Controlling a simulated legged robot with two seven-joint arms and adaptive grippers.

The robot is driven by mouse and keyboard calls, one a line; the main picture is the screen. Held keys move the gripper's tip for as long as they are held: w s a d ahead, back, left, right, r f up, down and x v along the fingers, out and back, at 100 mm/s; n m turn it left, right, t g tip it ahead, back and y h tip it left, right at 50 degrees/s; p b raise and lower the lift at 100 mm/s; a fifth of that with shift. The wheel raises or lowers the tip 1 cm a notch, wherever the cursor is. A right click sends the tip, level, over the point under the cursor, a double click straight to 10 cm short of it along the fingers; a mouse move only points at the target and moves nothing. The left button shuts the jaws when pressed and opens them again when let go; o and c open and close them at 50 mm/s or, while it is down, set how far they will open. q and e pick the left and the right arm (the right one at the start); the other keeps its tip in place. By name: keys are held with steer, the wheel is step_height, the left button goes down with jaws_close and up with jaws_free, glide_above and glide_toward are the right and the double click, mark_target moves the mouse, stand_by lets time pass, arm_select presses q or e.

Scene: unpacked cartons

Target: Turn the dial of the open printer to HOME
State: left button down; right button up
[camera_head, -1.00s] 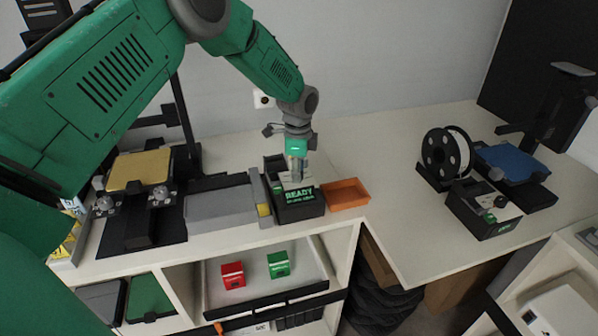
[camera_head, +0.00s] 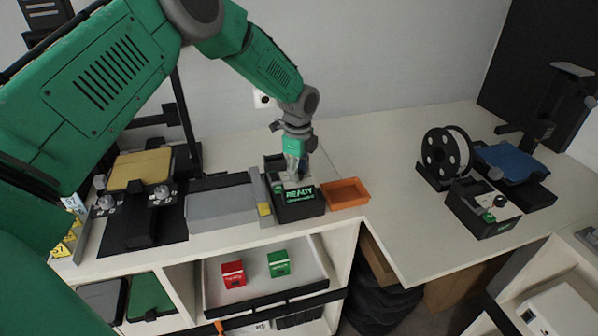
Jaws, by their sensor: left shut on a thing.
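My left gripper (camera_head: 294,178) reaches down onto the top of a black control box (camera_head: 298,209) with a lit green READY display. It is shut on the dial there, which the fingers mostly hide, so I cannot read its setting. The printer with a yellow bed (camera_head: 141,169) stands left of this box. A second black control box (camera_head: 483,210) with a green button and a dark knob stands in front of the blue-bed printer (camera_head: 513,162) on the right. My right gripper is not in view.
An orange tray (camera_head: 347,192) sits just right of the READY box, and a grey block (camera_head: 222,207) sits to its left. A spool (camera_head: 446,157) stands by the right printer. Red (camera_head: 233,273) and green (camera_head: 279,263) boxes lie on the shelf below. The middle of the right-hand table is clear.

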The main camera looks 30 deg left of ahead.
arm_select(q)
steer(key=shift+w+a+r, duration=0.1)
steer(key=shift+w+r, duration=0.05)
steer(key=shift+w, duration=0.1)
steer(key=c, duration=1.3)
jaws_free()
steer(key=shift+o, duration=0.2)
steer(key=shift+f, duration=0.2)
steer(key=shift+s+r, duration=0.1)
steer(key=shift+r, duration=0.1)
step_height(320, 180, up, 11)
steer(key=shift+r, duration=0.2)
steer(key=shift+a, duration=0.1)
